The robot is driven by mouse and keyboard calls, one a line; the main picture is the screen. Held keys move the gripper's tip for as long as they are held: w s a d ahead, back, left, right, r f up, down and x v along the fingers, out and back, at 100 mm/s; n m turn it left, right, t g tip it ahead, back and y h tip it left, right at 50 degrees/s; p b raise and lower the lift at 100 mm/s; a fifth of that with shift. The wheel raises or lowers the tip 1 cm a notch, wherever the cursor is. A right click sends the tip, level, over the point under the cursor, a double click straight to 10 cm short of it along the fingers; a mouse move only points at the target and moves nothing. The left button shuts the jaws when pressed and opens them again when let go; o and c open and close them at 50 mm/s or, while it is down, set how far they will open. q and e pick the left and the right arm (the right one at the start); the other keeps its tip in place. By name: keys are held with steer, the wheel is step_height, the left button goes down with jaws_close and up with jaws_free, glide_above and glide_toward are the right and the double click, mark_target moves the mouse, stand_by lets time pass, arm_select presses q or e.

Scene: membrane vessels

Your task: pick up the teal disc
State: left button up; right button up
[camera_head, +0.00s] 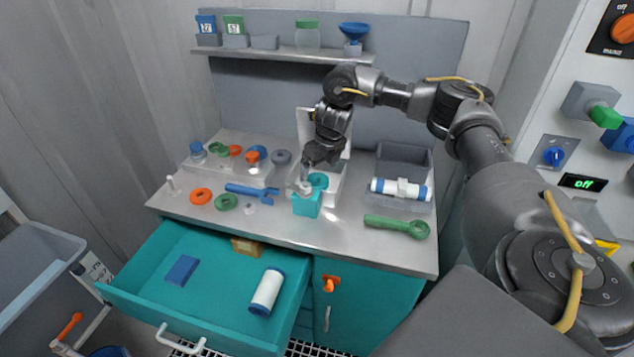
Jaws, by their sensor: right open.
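The teal disc (318,180) shows at the back of the worktop's middle, directly above or behind a small teal block-shaped container (306,205); I cannot tell whether it rests on it. My right gripper (305,183) points down just left of the disc, with its fingers close to it. The gripper is open. Its dark wrist hides part of the area behind, and I cannot tell whether a finger touches the disc. My left gripper is not in view.
A blue wrench (252,191) and orange and green rings (201,196) lie left on the worktop (300,232). A grey bin (388,198) with a white-blue cylinder (385,187) and a green wrench (397,226) are right. A teal drawer (215,303) stands open in front.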

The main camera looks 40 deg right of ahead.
mark_target(317, 179)
steer(key=p+x, duration=0.1)
steer(key=x, duration=0.3)
steer(key=shift+d+f, duration=0.15)
steer(key=shift+f, duration=0.15)
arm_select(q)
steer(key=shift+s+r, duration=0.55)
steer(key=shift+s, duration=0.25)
arm_select(e)
steer(key=shift+c, duration=0.2)
steer(key=c, duration=1.1)
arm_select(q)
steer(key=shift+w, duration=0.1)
arm_select(e)
steer(key=shift+o, duration=0.2)
steer(key=shift+r, duration=0.1)
